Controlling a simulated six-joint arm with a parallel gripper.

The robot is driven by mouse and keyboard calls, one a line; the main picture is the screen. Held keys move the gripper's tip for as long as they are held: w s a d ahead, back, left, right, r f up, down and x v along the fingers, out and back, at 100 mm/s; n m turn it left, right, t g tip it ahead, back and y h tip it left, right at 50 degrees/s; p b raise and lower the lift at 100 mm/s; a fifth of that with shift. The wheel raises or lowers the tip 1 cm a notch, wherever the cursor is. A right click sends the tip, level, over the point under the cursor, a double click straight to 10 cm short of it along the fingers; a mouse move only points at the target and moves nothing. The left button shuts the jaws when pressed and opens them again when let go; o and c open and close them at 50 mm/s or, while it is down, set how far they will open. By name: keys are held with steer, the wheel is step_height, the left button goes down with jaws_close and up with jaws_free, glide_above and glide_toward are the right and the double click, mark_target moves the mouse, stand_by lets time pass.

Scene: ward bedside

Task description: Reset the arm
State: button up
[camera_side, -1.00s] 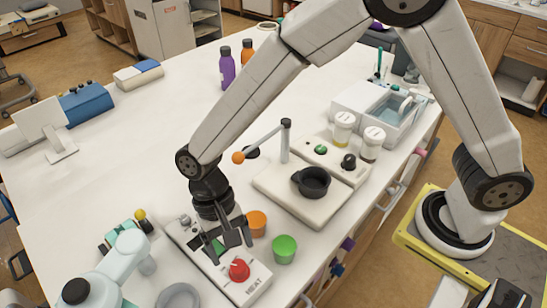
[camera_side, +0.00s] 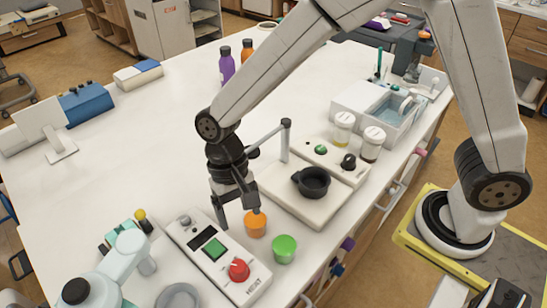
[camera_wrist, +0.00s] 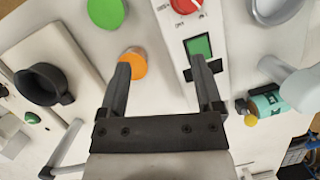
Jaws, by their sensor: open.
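My gripper (camera_side: 237,218) is open and empty, pointing down above the white table (camera_side: 150,140).
A green cup (camera_side: 284,249) stands near the table's front edge. A white stand (camera_side: 300,205) with a black pan (camera_side: 312,181) and an upright post (camera_side: 285,140) is to the right. Two jars (camera_side: 343,128) and bottles (camera_side: 227,65) stand behind. The table's left middle is clear.

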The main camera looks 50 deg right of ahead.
steer(key=s+d+r+n+t, duration=0.1)
steer(key=d+t, duration=0.2)
steer(key=d, duration=0.8)
steer(key=s+d+r+n+t+h, duration=0.1)
steer(key=s+d+t, duration=0.1)
steer(key=d, duration=0.9)
steer(key=shift+s+d+n+t, duration=0.15)
steer(key=shift+d+n+t, duration=0.15)
steer(key=shift+d+t, duration=0.1)
steer(key=shift+a, duration=0.1)
